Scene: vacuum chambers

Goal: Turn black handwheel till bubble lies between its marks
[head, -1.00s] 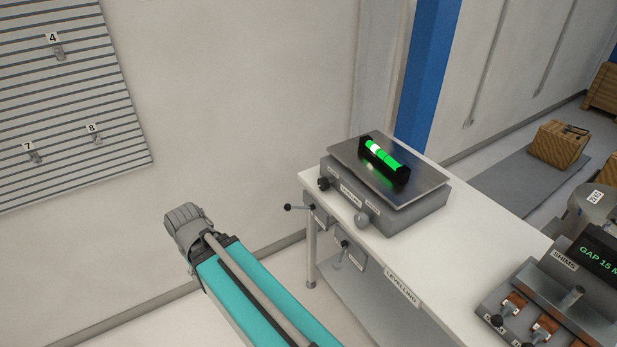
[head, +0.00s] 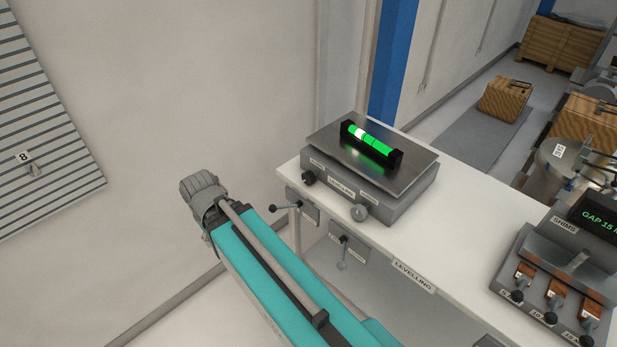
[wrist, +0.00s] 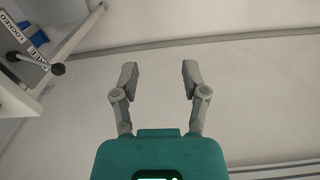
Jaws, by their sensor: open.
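The levelling unit (head: 395,205) sits on the bench, with a tilted-looking metal plate (head: 325,140) on top. On the plate lies a black-framed spirit level (head: 398,161) with a glowing green vial. Its pale bubble (head: 361,132) is towards the vial's upper-left end; the exact marks are too small to read. The black handwheel (head: 308,177) is at the left of the unit's front, and a grey knob (head: 359,212) is to its right. My gripper (wrist: 158,75) is open and empty in the wrist view, away from the handwheel, which that view does not clearly show.
Two levers (head: 285,208) (head: 342,252) hang below the bench's front edge. A lever with LOCKED and FREE labels (wrist: 40,68) shows at the wrist view's upper left. A shims unit (head: 545,270) stands at the bench's right. Floor left of the bench looks clear.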

